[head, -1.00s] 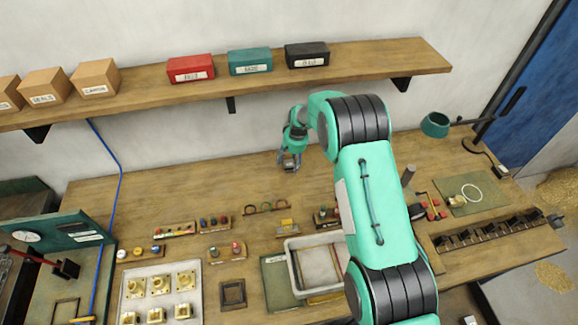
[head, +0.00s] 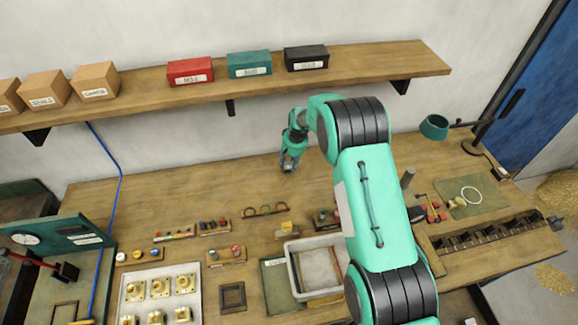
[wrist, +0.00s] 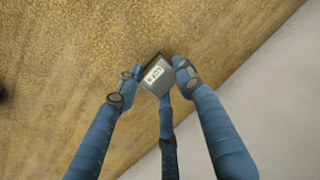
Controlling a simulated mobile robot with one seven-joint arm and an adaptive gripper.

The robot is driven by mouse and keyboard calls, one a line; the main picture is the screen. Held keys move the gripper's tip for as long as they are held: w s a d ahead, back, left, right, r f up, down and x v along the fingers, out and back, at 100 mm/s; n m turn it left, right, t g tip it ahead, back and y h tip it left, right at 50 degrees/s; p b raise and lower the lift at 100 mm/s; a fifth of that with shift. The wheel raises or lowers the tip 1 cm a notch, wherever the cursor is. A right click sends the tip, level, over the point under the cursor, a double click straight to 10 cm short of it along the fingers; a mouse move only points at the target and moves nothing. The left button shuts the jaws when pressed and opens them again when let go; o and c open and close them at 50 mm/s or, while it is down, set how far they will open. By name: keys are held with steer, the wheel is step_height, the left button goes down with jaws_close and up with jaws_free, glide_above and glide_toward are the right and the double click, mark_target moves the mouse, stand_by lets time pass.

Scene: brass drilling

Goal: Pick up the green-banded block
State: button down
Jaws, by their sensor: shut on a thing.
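My gripper (head: 290,162) is at the back of the bench near the wall in the head view. In the wrist view its blue fingers (wrist: 156,76) are shut on a small dark grey block (wrist: 157,81) with a white label. I see no green band on the faces that show. In the head view the block is too small and too covered by the fingers to make out. I cannot tell whether it touches the bench.
A shelf (head: 380,70) with several boxes runs above the bench. A grey bin (head: 293,272), a tray of brass parts (head: 187,310) and small racks (head: 226,256) stand nearer the front. Bare bench top lies left of my gripper.

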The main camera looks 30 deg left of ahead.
mark_target(288, 164)
steer(key=shift+r, duration=0.2)
steer(key=shift+r, duration=0.75)
steer(key=shift+w+r+b, duration=0.1)
steer(key=shift+r+b, duration=0.3)
steer(key=shift+r, duration=0.45)
steer(key=s+d+r+b, duration=0.1)
steer(key=s+d, duration=1)
steer(key=shift+s+r+b, duration=0.25)
steer(key=shift+b, duration=0.15)
